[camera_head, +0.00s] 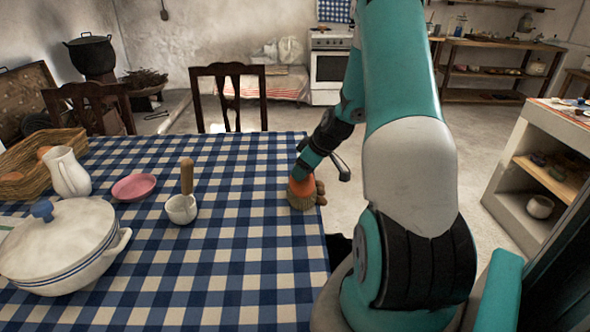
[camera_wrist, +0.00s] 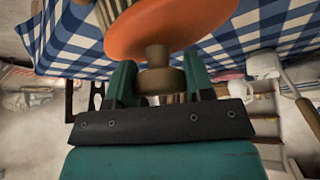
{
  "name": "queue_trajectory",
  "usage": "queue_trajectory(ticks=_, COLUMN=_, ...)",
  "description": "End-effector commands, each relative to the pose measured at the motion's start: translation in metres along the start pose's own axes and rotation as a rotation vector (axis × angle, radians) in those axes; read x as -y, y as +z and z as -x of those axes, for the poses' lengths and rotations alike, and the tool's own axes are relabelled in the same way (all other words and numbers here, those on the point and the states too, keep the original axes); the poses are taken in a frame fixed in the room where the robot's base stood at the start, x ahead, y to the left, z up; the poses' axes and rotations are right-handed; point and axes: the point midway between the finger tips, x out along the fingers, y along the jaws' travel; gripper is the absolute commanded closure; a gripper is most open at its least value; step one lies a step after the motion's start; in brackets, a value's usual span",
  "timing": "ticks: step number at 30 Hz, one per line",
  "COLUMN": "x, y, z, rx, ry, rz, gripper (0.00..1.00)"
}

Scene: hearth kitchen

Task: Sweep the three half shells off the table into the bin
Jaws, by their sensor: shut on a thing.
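My gripper (camera_head: 304,168) is shut on a brush, low over the right edge of the table (camera_head: 240,235). The brush (camera_head: 301,201) has an orange body and pale bristles, which look to be at the cloth. In the wrist view, my gripper (camera_wrist: 157,82) pinches the brown knob of the brush (camera_wrist: 175,28). Small brown lumps (camera_head: 320,190), probably half shells, show just right of the brush at the table's edge; how many cannot be told. The bin is not clearly visible; a dark shape (camera_head: 340,250) beside the table edge is partly hidden by my arm.
A white lidded pot (camera_head: 65,245), a pink dish (camera_head: 135,187), a mortar with pestle (camera_head: 181,208), a white jug (camera_head: 68,173) and a wicker basket (camera_head: 25,180) stand on the left of the table. A chair (camera_head: 230,95) is behind it. The checked cloth left of the brush is clear.

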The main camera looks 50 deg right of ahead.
Motion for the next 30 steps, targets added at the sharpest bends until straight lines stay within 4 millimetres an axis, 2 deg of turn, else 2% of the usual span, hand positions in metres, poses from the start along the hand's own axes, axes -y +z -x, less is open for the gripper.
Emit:
queue_trajectory(ticks=11, x=-0.014, y=0.022, z=0.013, rx=0.000, ry=0.002, rz=-0.003, gripper=0.71)
queue_trajectory(ticks=30, x=-0.014, y=-0.004, z=0.056, rx=0.000, ry=0.001, rz=0.000, gripper=0.71)
